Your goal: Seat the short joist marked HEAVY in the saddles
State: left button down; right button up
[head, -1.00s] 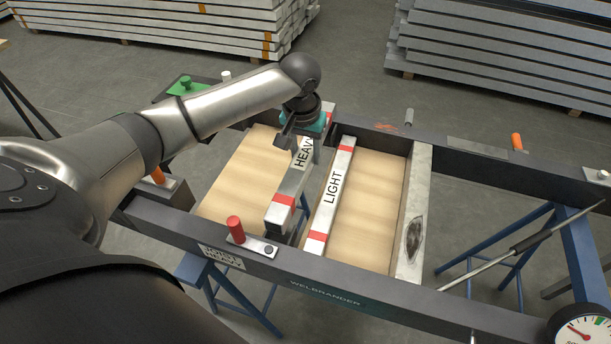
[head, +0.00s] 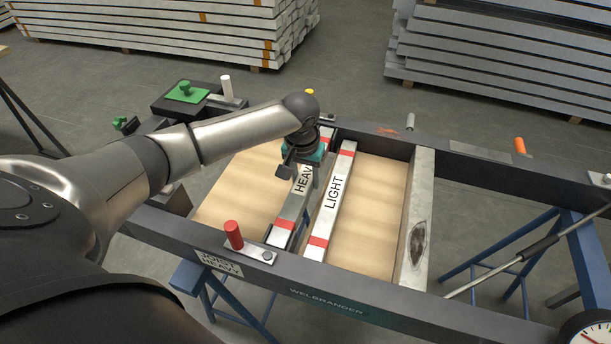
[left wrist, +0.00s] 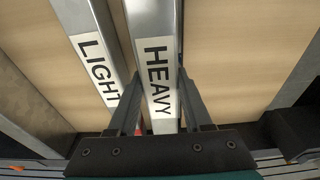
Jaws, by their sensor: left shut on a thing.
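The HEAVY joist (head: 291,208), a pale metal bar with red bands and a white label, lies lengthwise between the two rails of the dark frame (head: 330,290). My left gripper (head: 305,168) is shut on it near its far half. In the left wrist view the fingers (left wrist: 168,95) straddle the HEAVY joist (left wrist: 155,40) beside its label. Its near end is close to the inner face of the near rail, by the JOIST HEAVY plate (head: 219,263). The saddles are hidden, so I cannot tell whether the joist rests in them. My right gripper is out of view.
The LIGHT joist (head: 333,195) runs parallel, close on the right. Wooden panels (head: 370,205) lie below. A red-knobbed latch (head: 234,236) sits on the near rail, left of the joist's near end. A thick grey crossbeam (head: 415,220) stands further right.

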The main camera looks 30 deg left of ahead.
aim_at(304, 179)
pick_arm(q)
jog(key=shift+c, duration=1.6)
grip_release()
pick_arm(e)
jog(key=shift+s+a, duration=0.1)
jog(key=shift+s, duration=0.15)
pick_arm(q)
jog(key=shift+r, duration=0.1)
jog(key=r, duration=0.2)
jog(key=r+p, duration=0.1)
jog(key=r, duration=0.1)
jog(key=s+r+p, duration=0.1)
jog(key=r, duration=0.1)
jog(key=shift+d+r, duration=0.1)
jog(key=shift+r, duration=0.05)
jog(key=r, duration=0.2)
jog(key=r+p, duration=0.2)
jog(key=r, duration=0.1)
jog(key=shift+s+d+r, duration=0.15)
jog(key=shift+s+r, duration=0.15)
jog(key=shift+s, duration=0.1)
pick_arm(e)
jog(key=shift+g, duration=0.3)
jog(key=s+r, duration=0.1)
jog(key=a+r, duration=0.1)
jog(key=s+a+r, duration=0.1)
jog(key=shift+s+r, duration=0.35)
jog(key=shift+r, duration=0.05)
